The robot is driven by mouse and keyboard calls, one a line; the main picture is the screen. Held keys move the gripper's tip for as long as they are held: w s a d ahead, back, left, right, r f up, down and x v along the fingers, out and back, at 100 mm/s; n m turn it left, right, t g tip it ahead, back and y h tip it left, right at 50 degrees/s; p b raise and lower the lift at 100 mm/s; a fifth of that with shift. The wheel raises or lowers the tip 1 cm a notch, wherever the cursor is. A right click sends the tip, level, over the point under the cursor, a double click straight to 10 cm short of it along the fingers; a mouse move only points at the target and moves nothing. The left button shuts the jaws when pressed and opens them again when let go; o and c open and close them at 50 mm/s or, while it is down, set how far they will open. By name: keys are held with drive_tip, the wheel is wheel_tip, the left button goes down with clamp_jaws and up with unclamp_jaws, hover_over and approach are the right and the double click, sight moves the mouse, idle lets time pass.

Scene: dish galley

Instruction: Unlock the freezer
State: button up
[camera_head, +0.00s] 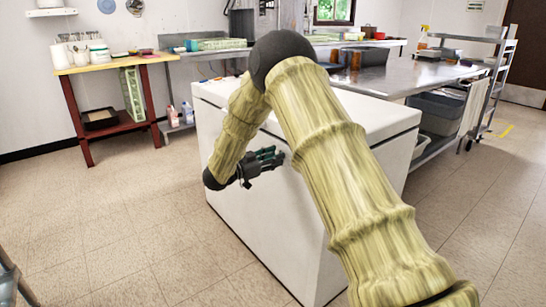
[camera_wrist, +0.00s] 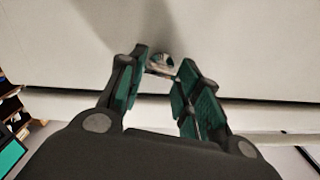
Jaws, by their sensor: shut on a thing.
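The white chest freezer (camera_head: 262,228) stands in the middle of the head view, its lid down, partly hidden behind my arm. My gripper (camera_head: 277,158) is at its front face, just below the lid. In the wrist view the pale freezer surface (camera_wrist: 245,45) fills the upper part. There my gripper (camera_wrist: 163,66) has its green-padded fingers around a small shiny metal lock piece (camera_wrist: 160,60) on the freezer and is shut on it. I cannot tell whether this piece is a key or the lock itself, nor how it is turned.
A red-legged table (camera_head: 118,64) with jars stands at the left. A steel counter (camera_head: 385,84) is close behind the freezer at the right, with grey bins (camera_head: 437,110) under it. A wheeled rack (camera_head: 485,85) stands farther right. The tiled floor (camera_head: 110,210) left of the freezer is clear.

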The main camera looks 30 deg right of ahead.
drive_tip(key=shift+s+f+m+b, duration=0.15)
drive_tip(key=shift+m+b, duration=0.65)
drive_tip(key=shift+m, duration=3.05)
drive_tip(key=shift+f+m+b, duration=0.15)
drive_tip(key=shift+m+b, duration=0.6)
drive_tip(key=shift+m, duration=3.1)
drive_tip(key=o, duration=1)
drive_tip(key=shift+r, duration=0.1)
drive_tip(key=a, duration=0.8)
drive_tip(key=s+a, duration=0.1)
drive_tip(key=a, duration=0.3)
